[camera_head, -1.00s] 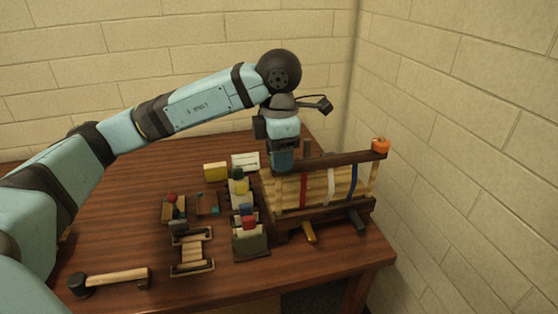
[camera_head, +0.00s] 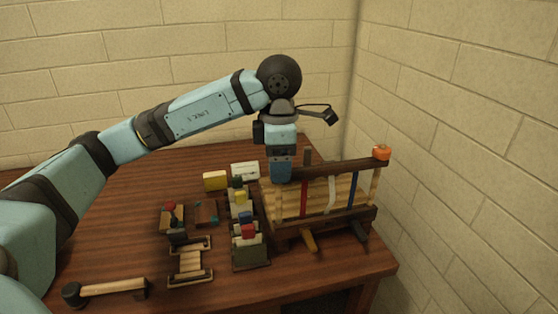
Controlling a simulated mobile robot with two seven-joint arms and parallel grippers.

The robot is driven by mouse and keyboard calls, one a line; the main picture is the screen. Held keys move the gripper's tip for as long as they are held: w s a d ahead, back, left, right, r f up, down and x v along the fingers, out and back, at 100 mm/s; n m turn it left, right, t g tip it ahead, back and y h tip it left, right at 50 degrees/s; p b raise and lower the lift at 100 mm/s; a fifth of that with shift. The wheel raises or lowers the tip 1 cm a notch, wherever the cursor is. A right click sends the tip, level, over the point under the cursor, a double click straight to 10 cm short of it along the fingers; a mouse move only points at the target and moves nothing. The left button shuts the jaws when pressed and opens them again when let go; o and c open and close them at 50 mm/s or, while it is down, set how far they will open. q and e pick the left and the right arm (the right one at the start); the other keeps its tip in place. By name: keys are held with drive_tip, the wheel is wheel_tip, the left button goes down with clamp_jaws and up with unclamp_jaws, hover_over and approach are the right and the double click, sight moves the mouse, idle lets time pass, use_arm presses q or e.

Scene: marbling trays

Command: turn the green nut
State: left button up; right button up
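A wooden frame with a dark top bar (camera_head: 340,167) stands at the right of the table, with an orange nut (camera_head: 382,152) on the bar's right end. I cannot make out the green nut; the bar's left end is covered by my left gripper (camera_head: 281,174). That gripper points straight down at the left end. Its fingertips are hidden or too small to tell open from shut. My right gripper is not in view.
Red, white and blue strips hang on the frame's front. Left of it stand a rack with coloured blocks (camera_head: 246,248), a yellow block (camera_head: 215,181), a white block (camera_head: 245,171) and a small slatted wooden piece (camera_head: 190,262). A hammer (camera_head: 112,287) lies front left. The table's left part (camera_head: 110,220) is clear.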

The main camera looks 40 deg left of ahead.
use_arm(q)
wheel_tip(320, 180, up, 14)
drive_tip(key=p, duration=0.2)
drive_tip(key=shift+p, duration=0.35)
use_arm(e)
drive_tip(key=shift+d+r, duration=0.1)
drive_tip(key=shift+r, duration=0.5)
use_arm(q)
drive_tip(key=shift+f, duration=0.1)
